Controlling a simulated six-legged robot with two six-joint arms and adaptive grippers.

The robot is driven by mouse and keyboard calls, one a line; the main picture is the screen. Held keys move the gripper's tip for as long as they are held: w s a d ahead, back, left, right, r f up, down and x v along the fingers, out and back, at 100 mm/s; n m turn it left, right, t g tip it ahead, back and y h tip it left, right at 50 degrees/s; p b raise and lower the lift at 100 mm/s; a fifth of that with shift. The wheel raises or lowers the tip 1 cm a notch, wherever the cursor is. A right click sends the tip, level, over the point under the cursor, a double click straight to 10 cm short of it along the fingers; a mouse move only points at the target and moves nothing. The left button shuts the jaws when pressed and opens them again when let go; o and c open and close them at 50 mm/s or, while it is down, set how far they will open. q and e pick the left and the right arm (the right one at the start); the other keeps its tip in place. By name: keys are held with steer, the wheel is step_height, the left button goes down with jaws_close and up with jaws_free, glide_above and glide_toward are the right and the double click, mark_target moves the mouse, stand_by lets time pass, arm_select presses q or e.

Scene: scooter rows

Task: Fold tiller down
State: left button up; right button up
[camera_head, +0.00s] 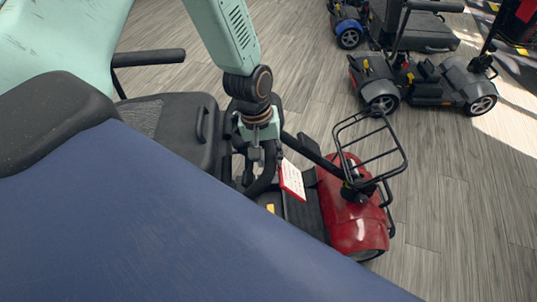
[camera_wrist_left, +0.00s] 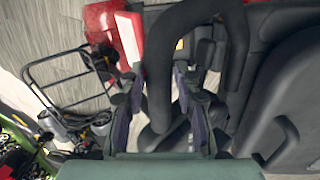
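The red scooter (camera_head: 352,222) stands at the picture's centre right, with a black wire basket (camera_head: 372,150) at its front. Its black tiller (camera_head: 316,155) slopes between the front and the seat. The black looped handle (camera_head: 268,178) is at the seat end of the tiller, partly hidden by my gripper. My left gripper (camera_head: 258,160) points down at this handle. In the left wrist view, its two fingers (camera_wrist_left: 158,110) stand apart on either side of the curved handle bar (camera_wrist_left: 158,65). Gaps seem to show beside the bar; contact is unclear. My right gripper is out of view.
The black seat (camera_head: 180,128) and an armrest (camera_head: 150,57) are left of my gripper. A white card with a red edge (camera_head: 292,180) is beside the handle. A grey scooter (camera_head: 425,82) and a blue-fronted one (camera_head: 348,35) stand behind. Wood-look floor at right (camera_head: 460,200) is clear.

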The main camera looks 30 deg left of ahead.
arm_select(q)
jaws_close()
stand_by(0.3)
steer(key=shift+w+d+r+p, duration=0.15)
steer(key=shift+w+r+p, duration=0.1)
steer(key=shift+r+p, duration=0.2)
steer(key=shift+w+d+r+p, duration=0.25)
steer(key=shift+w+d+r, duration=0.05)
steer(key=shift+d, duration=0.15)
steer(key=shift+w+d+r+p, duration=0.2)
steer(key=shift+w+d+r, duration=0.1)
steer(key=shift+d, duration=0.15)
steer(key=shift+o, duration=2.4)
jaws_free()
steer(key=shift+s+a, duration=0.1)
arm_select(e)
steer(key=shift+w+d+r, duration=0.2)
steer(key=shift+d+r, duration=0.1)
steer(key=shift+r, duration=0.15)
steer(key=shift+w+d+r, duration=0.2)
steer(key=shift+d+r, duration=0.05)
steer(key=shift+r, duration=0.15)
arm_select(q)
steer(key=shift+a, duration=0.1)
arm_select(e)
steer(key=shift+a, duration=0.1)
